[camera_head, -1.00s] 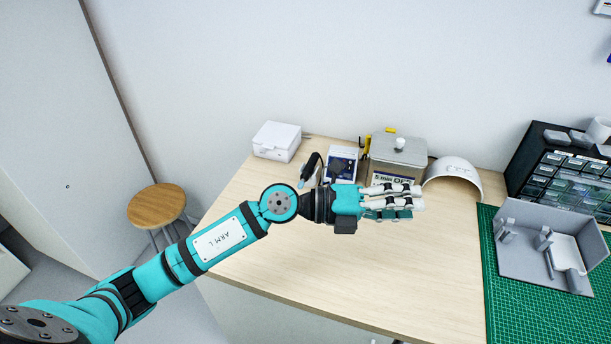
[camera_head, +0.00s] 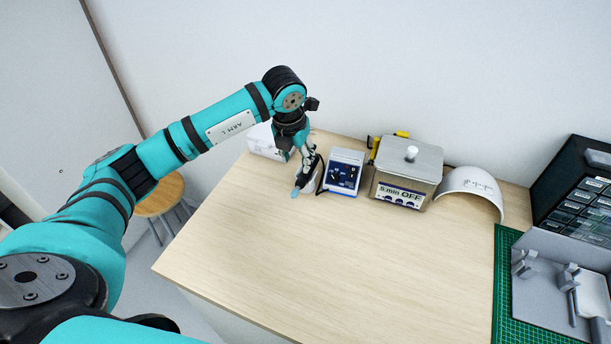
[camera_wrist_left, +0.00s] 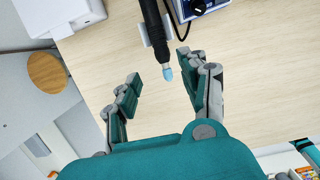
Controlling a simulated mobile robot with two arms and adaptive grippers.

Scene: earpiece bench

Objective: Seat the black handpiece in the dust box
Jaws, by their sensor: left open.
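The black handpiece (camera_head: 311,176), with a pale blue tip, leans in a small light stand near the back left of the bench. It also shows in the left wrist view (camera_wrist_left: 153,25), its tip pointing toward my palm. My left gripper (camera_head: 306,158) points down at the handpiece and partly hides it. In the left wrist view my left gripper (camera_wrist_left: 161,78) is open, with the blue tip between and just ahead of its fingers; I see no grip on it. The grey open dust box (camera_head: 540,305) lies at the right, with upright holders inside. My right gripper is out of view.
A blue-and-white control unit (camera_head: 343,172) stands right of the handpiece, a cable between them. Beyond are a metal ultrasonic cleaner (camera_head: 409,165) and a white arched cover (camera_head: 471,190). A white box (camera_head: 262,142) is behind my gripper. The bench (camera_head: 330,260) is clear in front.

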